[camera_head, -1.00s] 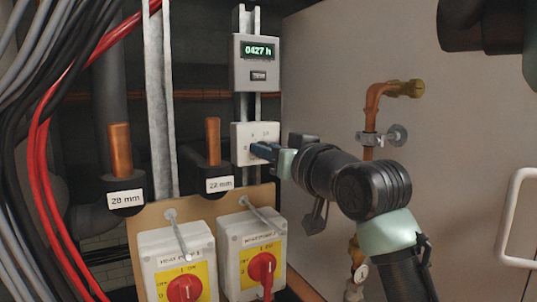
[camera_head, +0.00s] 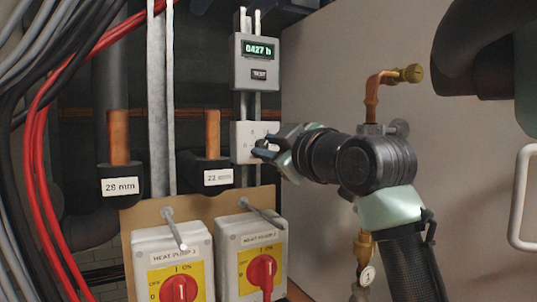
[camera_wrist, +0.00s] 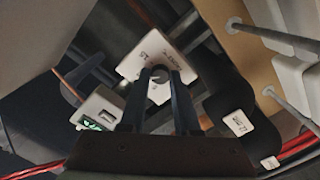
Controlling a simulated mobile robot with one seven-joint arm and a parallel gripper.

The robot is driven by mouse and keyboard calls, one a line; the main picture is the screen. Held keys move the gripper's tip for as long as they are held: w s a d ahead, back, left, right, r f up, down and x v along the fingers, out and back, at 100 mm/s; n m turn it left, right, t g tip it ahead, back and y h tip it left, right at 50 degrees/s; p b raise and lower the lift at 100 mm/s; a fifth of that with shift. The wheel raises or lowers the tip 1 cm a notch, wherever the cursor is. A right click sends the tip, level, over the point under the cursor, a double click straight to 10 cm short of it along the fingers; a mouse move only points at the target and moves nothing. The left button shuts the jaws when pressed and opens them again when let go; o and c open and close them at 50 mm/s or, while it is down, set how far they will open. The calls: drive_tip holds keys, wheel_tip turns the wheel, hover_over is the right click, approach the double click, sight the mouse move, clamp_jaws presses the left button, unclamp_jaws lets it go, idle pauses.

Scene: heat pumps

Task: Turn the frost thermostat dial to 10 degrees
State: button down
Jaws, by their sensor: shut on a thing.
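The frost thermostat is a small white box (camera_head: 241,133) on the metal rail, below the grey hour meter. In the wrist view its white face (camera_wrist: 134,66) is turned at a slant, with small printed marks too small to read surely. Its round grey dial (camera_wrist: 159,73) shows between my fingertips. My gripper (camera_head: 259,147) reaches in from the right and is shut on the dial; in the wrist view its two dark fingers (camera_wrist: 160,80) lie on either side of it. The dial's pointer and exact setting cannot be made out.
The hour meter (camera_head: 257,62) reads 0427 h above. Two heat pump switches with red knobs (camera_head: 180,288) (camera_head: 262,270) stand below, with metal rods above them. Pipes labelled 28 mm (camera_head: 120,186) and 22 mm (camera_head: 218,177) are left. A copper pipe (camera_head: 372,97) rises behind my arm.

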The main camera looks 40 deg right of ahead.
drive_tip(key=shift+n, duration=0.6)
drive_tip(key=c, duration=0.6)
unclamp_jaws()
drive_tip(key=shift+r, duration=0.1)
wheel_tip(320, 180, up, 10)
drive_tip(key=shift+f+b, duration=0.1)
drive_tip(key=shift+b, duration=0.95)
